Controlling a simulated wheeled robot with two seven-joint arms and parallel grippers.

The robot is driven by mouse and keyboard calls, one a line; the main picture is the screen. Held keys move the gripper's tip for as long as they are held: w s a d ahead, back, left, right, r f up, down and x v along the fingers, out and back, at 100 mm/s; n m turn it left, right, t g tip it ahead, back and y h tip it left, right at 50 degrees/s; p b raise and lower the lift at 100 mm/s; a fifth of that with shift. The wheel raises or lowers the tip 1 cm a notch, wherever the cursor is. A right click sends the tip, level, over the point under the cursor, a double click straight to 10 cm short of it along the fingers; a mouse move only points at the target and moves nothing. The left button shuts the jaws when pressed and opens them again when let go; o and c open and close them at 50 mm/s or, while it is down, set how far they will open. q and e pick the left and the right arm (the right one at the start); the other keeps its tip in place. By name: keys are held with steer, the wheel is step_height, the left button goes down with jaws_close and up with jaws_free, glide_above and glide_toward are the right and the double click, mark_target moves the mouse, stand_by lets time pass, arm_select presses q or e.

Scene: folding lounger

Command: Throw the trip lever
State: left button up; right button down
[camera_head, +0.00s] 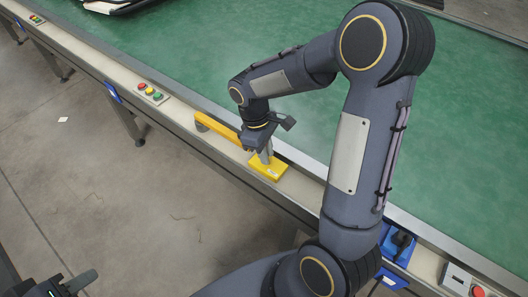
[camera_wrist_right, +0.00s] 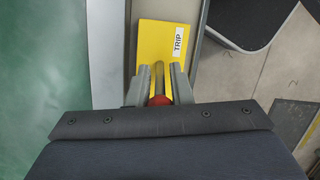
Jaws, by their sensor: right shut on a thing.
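The trip lever stands on a yellow base (camera_head: 268,169) on the conveyor's near side rail. The base carries a "TRIP" label, which also shows in the right wrist view (camera_wrist_right: 160,40). The lever is a thin grey rod (camera_wrist_right: 159,76) with a red knob (camera_wrist_right: 160,100). My right gripper (camera_head: 262,155) is shut on the trip lever, with a finger on each side of the rod and knob. In the head view, the gripper hides most of the lever. My left gripper (camera_head: 74,281) is at the bottom left, away from the lever, its fingers apart and empty.
A yellow bar (camera_head: 216,128) runs along the rail left of the base. A button box (camera_head: 151,93) sits further left on the rail. A blue device (camera_head: 398,246) and a red-button box (camera_head: 470,284) are at right. The green belt (camera_head: 230,60) is clear nearby.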

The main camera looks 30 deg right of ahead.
steer(key=t+b, duration=0.1)
steer(key=s+t+y+b, duration=0.1)
steer(key=t+b, duration=0.1)
steer(key=t, duration=0.1)
steer(key=shift+s+d+f+b, duration=0.2)
steer(key=shift+s+d+b, duration=0.15)
steer(key=shift+d, duration=0.05)
steer(key=shift+s+d+t+y+b, duration=0.1)
steer(key=shift+s+t+y+b, duration=0.25)
steer(key=shift+t+b, duration=0.35)
steer(key=shift+s+d+t+y+b, duration=0.1)
steer(key=shift+s+t+y+b, duration=0.05)
steer(key=shift+t+y+b, duration=0.55)
steer(key=shift+h, duration=0.25)
steer(key=c, duration=1.3)
jaws_free()
steer(key=shift+c, duration=0.2)
steer(key=shift+s+r, duration=0.1)
steer(key=p+v, duration=0.1)
steer(key=v, duration=0.6)
steer(key=shift+r+p, duration=0.3)
steer(key=shift+p, duration=0.05)
